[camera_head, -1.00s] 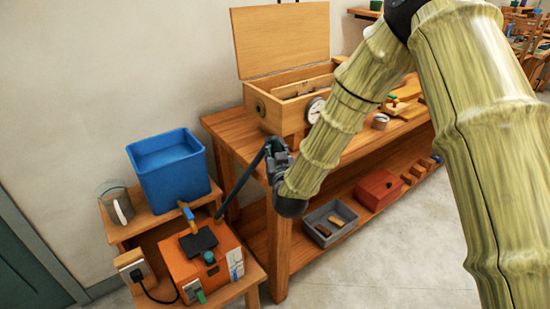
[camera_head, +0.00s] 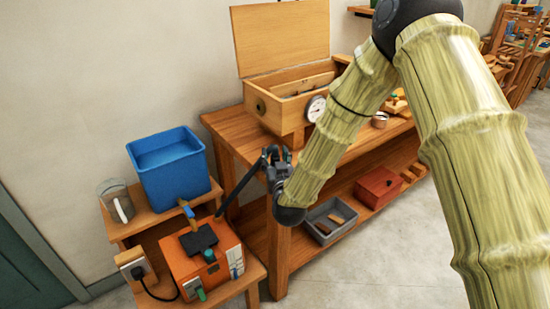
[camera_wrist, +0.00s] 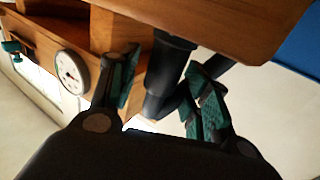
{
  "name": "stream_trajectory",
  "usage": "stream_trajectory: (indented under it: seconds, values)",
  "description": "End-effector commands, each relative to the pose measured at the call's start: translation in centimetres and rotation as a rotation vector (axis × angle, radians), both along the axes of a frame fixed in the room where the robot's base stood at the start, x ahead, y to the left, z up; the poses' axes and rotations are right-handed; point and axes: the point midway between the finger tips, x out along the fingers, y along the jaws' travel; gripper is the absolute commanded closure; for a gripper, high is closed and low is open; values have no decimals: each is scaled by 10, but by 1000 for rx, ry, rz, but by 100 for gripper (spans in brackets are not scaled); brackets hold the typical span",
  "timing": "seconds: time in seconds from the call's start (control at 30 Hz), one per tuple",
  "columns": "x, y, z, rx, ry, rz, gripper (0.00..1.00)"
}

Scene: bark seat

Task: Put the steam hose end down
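The steam hose (camera_head: 238,188) is a dark tube. It rises from beside the orange steamer box (camera_head: 203,262) to my gripper (camera_head: 276,158), at the left front corner of the bench. In the wrist view, the dark hose end (camera_wrist: 165,75) lies between the two green-padded fingers of my gripper (camera_wrist: 165,78).
A wooden chest (camera_head: 290,110) with a raised lid and a dial gauge (camera_head: 316,109) stands on the bench (camera_head: 228,128). A blue tub (camera_head: 172,180) and a clear jug (camera_head: 116,203) stand at left. A grey tray (camera_head: 330,220) and red box (camera_head: 378,189) sit on the lower shelf.

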Motion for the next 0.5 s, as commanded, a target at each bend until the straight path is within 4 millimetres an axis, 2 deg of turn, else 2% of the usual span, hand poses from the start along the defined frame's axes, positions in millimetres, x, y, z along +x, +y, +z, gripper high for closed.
stream_trajectory:
  seconds: [0.3, 0.5]
  values:
    - [0, 0, 5, 0, 0, 0, 52]
    - [-25, -4, 2, 0, 2, 1, 52]
